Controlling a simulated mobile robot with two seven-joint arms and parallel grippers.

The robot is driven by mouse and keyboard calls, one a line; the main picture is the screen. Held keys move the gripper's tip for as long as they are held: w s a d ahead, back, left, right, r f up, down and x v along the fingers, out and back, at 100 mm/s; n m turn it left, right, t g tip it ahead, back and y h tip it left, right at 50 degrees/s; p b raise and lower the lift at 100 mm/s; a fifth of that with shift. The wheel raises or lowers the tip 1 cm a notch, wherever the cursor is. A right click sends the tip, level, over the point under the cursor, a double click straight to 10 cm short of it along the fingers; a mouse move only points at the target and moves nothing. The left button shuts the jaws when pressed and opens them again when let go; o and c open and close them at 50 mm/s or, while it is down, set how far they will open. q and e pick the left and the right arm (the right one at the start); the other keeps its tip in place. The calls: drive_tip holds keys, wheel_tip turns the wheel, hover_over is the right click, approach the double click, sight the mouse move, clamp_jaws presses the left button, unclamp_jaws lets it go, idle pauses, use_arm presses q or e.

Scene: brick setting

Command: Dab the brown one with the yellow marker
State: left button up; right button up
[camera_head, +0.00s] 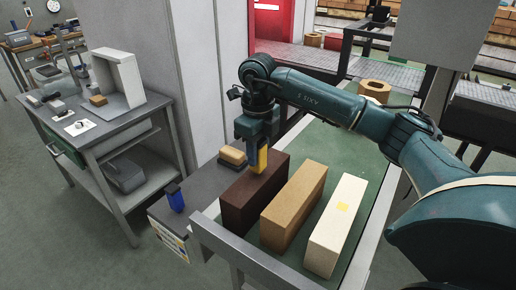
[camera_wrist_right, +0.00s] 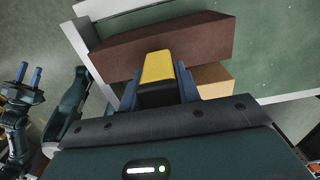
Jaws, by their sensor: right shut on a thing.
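The dark brown brick (camera_head: 252,195) stands at the left of a row of three on the green surface; it also crosses the wrist view (camera_wrist_right: 165,47). My right gripper (camera_head: 259,137) is shut on the yellow marker (camera_head: 262,159), pointing down at the brown brick's top near its far end. The yellow marker also shows in the wrist view (camera_wrist_right: 158,68). I cannot tell whether it touches the brick.
A tan brick (camera_head: 293,207) and a cream brick (camera_head: 335,228) with a yellow patch on top stand right of the brown one. A blue object (camera_head: 175,199) and a yellow-topped block (camera_head: 232,156) sit on the grey ledge at left. A metal rail (camera_head: 235,251) runs along the front.

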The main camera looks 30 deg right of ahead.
drive_tip(key=shift+f, duration=0.1)
idle(0.6)
drive_tip(key=shift+f+b, duration=0.35)
drive_tip(key=shift+f, duration=0.15)
idle(1.1)
drive_tip(key=shift+r, duration=0.1)
drive_tip(key=shift+r+p, duration=2.55)
drive_tip(key=shift+r, duration=0.95)
drive_tip(key=shift+a+f, duration=0.1)
